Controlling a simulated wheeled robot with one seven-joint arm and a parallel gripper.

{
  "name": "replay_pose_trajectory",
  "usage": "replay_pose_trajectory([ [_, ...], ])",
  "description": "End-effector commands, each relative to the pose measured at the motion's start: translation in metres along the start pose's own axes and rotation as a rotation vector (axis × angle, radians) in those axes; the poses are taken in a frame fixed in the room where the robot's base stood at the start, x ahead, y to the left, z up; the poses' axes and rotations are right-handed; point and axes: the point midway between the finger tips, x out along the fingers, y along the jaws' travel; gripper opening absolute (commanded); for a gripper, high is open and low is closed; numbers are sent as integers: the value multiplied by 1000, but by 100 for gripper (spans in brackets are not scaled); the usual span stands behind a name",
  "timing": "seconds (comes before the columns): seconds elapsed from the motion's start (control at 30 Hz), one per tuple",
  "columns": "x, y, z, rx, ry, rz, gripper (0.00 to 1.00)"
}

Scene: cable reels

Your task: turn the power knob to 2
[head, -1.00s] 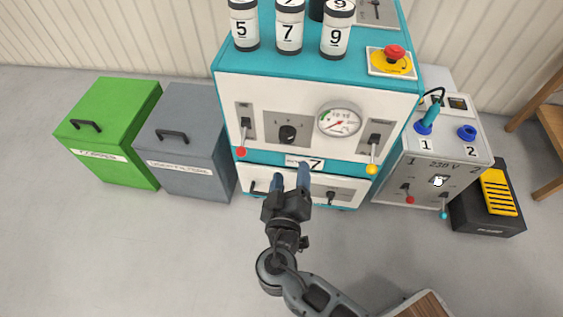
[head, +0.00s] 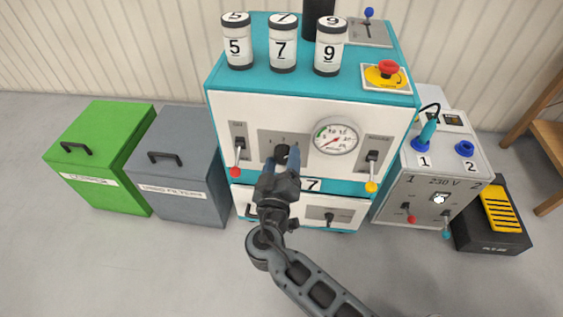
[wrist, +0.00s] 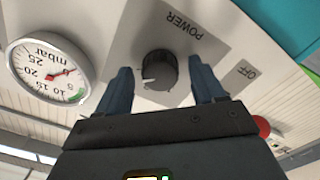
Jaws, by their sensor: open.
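In the head view the knob (head: 283,151) shows on the white front of the machine, partly hidden by my gripper. My gripper (head: 282,160) has its blue fingers open, one on each side of the knob. In the wrist view my gripper (wrist: 160,85) is empty, with a gap between each finger and the knob. I cannot tell whether the fingertips reach as deep as the knob.
A pressure gauge (head: 336,139) is just right of the knob. Levers with a red ball (head: 236,171) and a yellow ball (head: 371,187) flank the panel. A red emergency button (head: 388,69) and numbered canisters (head: 282,45) are on top. A 230 V box (head: 435,180) stands at right.

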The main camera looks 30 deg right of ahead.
Motion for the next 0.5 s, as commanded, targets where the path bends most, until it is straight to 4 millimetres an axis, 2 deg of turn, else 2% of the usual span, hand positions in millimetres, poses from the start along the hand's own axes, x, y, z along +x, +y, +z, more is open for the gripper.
replay_pose_trajectory([
  [0.17,0,0,0,0,0,0,68],
  [0.5,0,0,0,0,0,-1,37],
])
